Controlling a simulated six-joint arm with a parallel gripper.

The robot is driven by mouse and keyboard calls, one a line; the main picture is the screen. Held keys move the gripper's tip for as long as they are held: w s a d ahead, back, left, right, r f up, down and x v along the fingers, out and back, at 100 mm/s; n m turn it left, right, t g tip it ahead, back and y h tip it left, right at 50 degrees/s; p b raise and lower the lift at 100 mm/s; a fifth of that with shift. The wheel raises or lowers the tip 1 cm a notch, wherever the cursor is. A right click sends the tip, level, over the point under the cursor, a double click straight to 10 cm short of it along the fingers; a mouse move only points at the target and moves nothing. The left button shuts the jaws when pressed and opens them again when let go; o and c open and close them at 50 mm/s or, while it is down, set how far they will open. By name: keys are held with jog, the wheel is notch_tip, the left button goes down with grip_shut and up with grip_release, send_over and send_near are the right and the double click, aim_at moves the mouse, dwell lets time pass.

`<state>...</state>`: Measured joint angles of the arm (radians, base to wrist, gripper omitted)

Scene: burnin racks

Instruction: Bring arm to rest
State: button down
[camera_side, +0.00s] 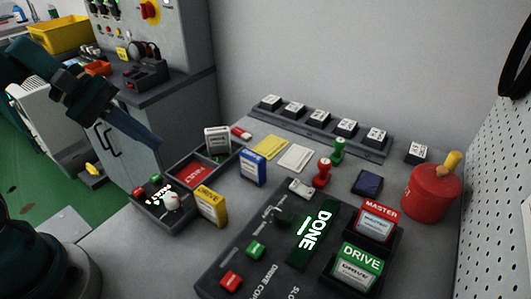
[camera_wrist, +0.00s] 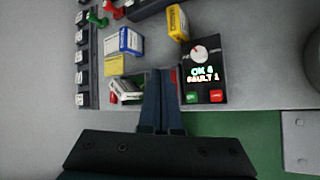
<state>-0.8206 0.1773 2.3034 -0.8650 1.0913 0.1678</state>
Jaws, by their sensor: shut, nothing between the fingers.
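My gripper (camera_side: 153,141) is shut and empty. In the side view it hangs in the air at the left, above and behind the small control box (camera_side: 160,212) with a white knob and a lit display. In the wrist view its fingers (camera_wrist: 160,75) are together, between the control box (camera_wrist: 203,70) and a tray holding a white-labelled box (camera_wrist: 127,88). The display there reads "OK 6 FAULT 1". The red FAULT tray (camera_side: 198,172) has a white box (camera_side: 217,139) standing at its back.
A yellow box (camera_side: 212,205) and blue box (camera_side: 252,167) stand on the bench. A console (camera_side: 270,270) shows a lit DONE sign (camera_side: 313,232) beside MASTER (camera_side: 376,222) and DRIVE (camera_side: 357,268) units. A red canister (camera_side: 432,192) stands right, near a pegboard (camera_side: 495,180). A grey cabinet (camera_side: 165,100) stands behind my gripper.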

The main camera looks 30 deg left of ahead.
jog(key=s+d+r+m+g+y, duration=0.25)
jog(key=s+d+m, duration=0.35)
jog(key=d+m, duration=0.3)
jog(key=shift+s+a+r+m+t+y, duration=0.2)
jog(key=shift+s+a+m+t+y, duration=0.35)
jog(key=shift+m+y, duration=0.3)
jog(key=shift+s+a+r+m+t+y, duration=0.15)
jog(key=shift+s+a+m+t+y, duration=0.35)
jog(key=shift+m+y, duration=0.4)
jog(key=shift+s+a+r+m+t+y, duration=0.2)
jog(key=shift+s+a+m+t+y, duration=0.15)
jog(key=shift+s+m+t+y, duration=0.5)
jog(key=shift+w+g, duration=0.1)
jog(key=shift+g, duration=0.15)
